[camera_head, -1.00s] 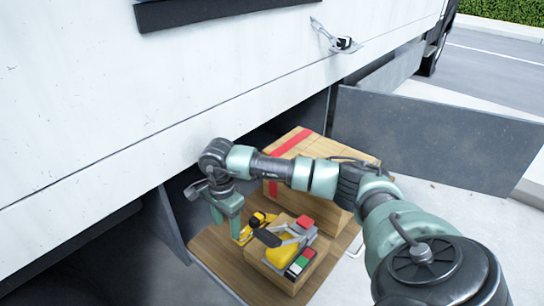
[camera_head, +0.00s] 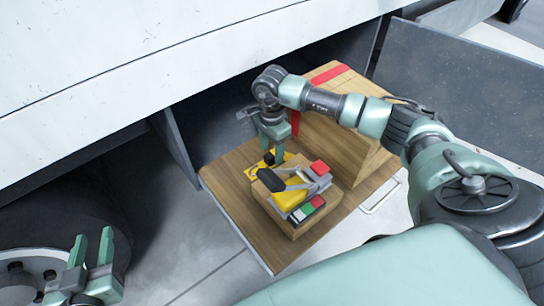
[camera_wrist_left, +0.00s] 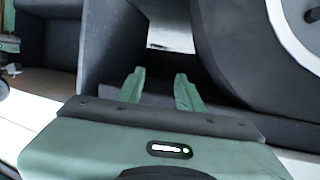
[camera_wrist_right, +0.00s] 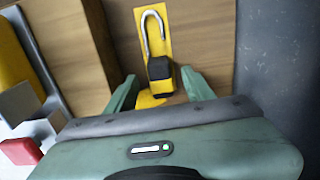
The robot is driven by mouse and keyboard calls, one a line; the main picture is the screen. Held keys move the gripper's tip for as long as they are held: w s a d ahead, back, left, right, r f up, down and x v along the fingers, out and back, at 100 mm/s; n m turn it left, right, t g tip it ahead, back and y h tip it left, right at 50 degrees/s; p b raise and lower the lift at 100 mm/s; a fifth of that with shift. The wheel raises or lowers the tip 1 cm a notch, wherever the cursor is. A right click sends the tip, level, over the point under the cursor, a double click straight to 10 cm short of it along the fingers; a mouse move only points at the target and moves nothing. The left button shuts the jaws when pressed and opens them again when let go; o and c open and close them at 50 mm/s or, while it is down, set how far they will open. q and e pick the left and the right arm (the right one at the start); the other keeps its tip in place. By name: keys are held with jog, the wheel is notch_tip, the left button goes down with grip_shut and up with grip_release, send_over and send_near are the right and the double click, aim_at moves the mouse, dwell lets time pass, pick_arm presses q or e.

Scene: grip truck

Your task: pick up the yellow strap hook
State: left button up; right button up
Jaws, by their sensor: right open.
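The yellow strap hook (camera_head: 251,172) lies flat on the wooden board, beside a small wooden box. In the right wrist view it is a yellow strap (camera_wrist_right: 164,22) with a grey metal hook (camera_wrist_right: 147,32) and a black block (camera_wrist_right: 159,70). My right gripper (camera_head: 273,152) points down over it, open. In the right wrist view its fingers (camera_wrist_right: 160,88) stand apart on either side of the strap's near end and black block. Whether they touch it I cannot tell. My left gripper (camera_head: 91,248) is open and empty, low at the left near the wheel; its spread fingers show in the left wrist view (camera_wrist_left: 160,90).
The small wooden box (camera_head: 281,226) holds a yellow and grey ratchet (camera_head: 289,196) and red, green and black pieces. A larger wooden crate (camera_head: 345,140) with red tape stands behind it. A grey panel (camera_head: 166,140) edges the board's left side. The white truck side (camera_head: 180,60) is above.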

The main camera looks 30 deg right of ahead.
aim_at(265, 162)
jog(key=shift+f, duration=1.35)
pick_arm(q)
jog(key=r, duration=0.1)
jog(key=r+t, duration=0.1)
jog(key=w+r+t, duration=0.1)
jog(key=shift+d+r+h, duration=0.3)
jog(key=shift+d+h, duration=0.1)
pick_arm(e)
grip_shut()
jog(key=shift+r, duration=0.1)
